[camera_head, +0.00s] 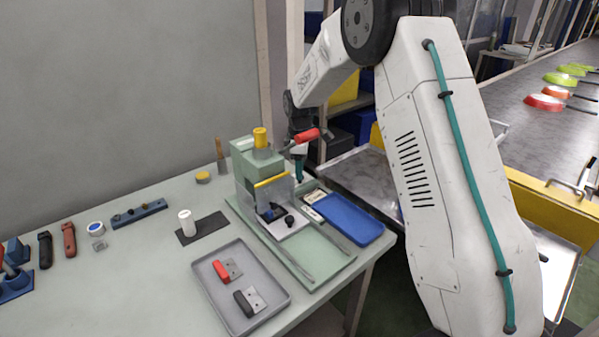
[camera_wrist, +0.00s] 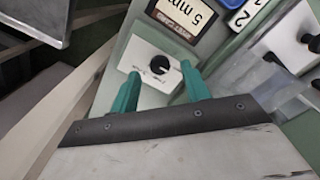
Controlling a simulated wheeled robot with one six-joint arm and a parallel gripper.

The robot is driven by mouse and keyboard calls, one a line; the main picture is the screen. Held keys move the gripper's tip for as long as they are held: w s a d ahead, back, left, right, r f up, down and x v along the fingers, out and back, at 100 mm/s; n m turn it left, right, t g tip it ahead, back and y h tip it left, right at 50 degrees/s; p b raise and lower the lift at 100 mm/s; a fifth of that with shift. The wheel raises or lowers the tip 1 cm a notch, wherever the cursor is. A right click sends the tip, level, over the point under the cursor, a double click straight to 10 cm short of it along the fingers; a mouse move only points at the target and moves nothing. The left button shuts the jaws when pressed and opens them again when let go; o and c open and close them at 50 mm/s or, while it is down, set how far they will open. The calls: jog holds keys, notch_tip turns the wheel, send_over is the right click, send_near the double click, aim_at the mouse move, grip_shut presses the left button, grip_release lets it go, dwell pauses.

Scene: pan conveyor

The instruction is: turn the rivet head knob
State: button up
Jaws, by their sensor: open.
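The rivet head knob (camera_wrist: 160,65) is a small round black knob on a white plate (camera_wrist: 141,53) with small print, seen in the wrist view. The plate is fixed to the pale green machine (camera_head: 243,167). My gripper (camera_wrist: 160,70) is open, with one teal finger on each side of the knob. I cannot tell whether the fingers touch it. In the head view my gripper (camera_head: 299,170) points down at the right side of the machine, and I cannot make out the knob there.
A "5 mm" label (camera_wrist: 182,18) sits just beyond the knob. A clear guard (camera_head: 274,195) stands at the machine's front. A blue tray (camera_head: 350,219) lies to its right. A grey tray (camera_head: 204,278) with red and black handles is in front. A red handle (camera_head: 305,136) is near my wrist.

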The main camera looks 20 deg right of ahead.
jog(key=shift+f, duration=1)
jog(key=c, duration=1)
jog(key=shift+m, duration=0.4)
jog(key=m, duration=0.4)
jog(key=shift+m, duration=0.4)
jog(key=m, duration=0.6)
